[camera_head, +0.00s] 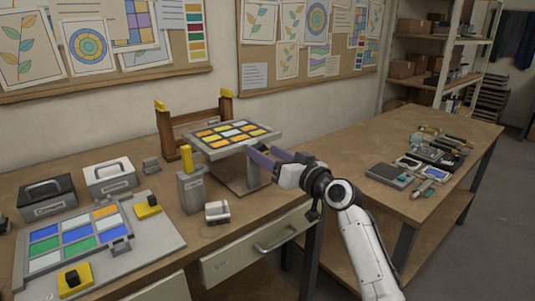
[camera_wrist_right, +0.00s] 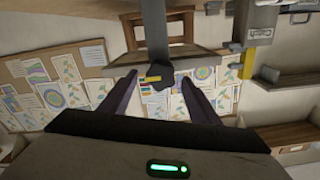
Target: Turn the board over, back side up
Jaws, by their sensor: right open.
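The board (camera_head: 243,146), a grey-framed panel with orange, yellow, blue and white tiles face up, rests level on a grey stand (camera_head: 235,180) at the middle of the bench. Its edge shows in the right wrist view (camera_wrist_right: 195,57). My right gripper (camera_head: 262,155) is at the board's right front edge. Its two purple fingers are apart, and they show in the right wrist view (camera_wrist_right: 160,92) with the board's edge ahead between them. A small dark piece shows at that edge; I cannot tell whether the fingers touch anything. My left gripper is not in view.
A wooden rack with yellow tips (camera_head: 165,132) stands behind the board. A grey holder with a yellow piece (camera_head: 190,188) and a small grey block (camera_head: 217,211) stand in front-left. A tiled panel (camera_head: 150,240) lies front left. The right table (camera_head: 430,180) holds tools.

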